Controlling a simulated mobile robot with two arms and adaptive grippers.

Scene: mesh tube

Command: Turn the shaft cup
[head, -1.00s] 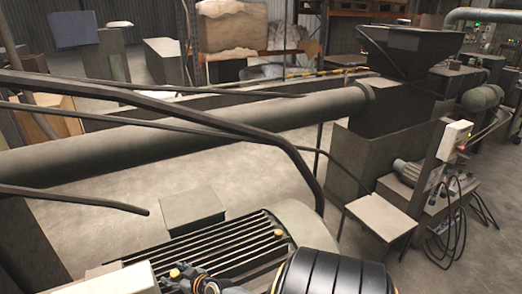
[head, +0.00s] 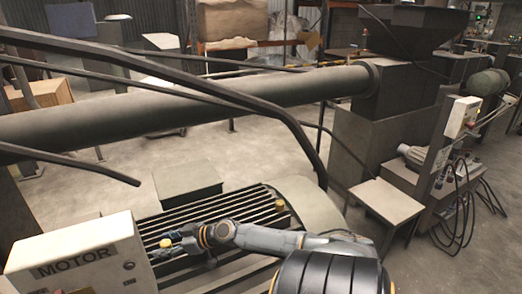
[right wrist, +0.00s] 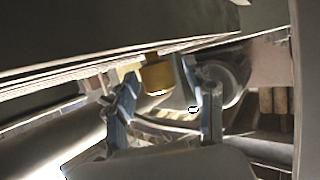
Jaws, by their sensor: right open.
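A small yellow cup (head: 165,243) sits at the left part of the ribbed motor housing. A second yellow cup (head: 280,206) is at its right end. My right gripper (head: 172,246) reaches from the right over the ribs, with its fingers by the left cup. In the right wrist view a yellow cup (right wrist: 157,76) stands between the two blue fingers of the gripper (right wrist: 166,92), which is open. A gap shows between the cup and the right finger; contact on the left side I cannot tell. My left gripper is out of view.
A pale box marked MOTOR (head: 78,262) stands left of the ribbed housing (head: 225,215). A long dark tube (head: 220,103) crosses behind, with dark curved bars (head: 290,125) above the housing. A small flat table (head: 386,200) stands to the right.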

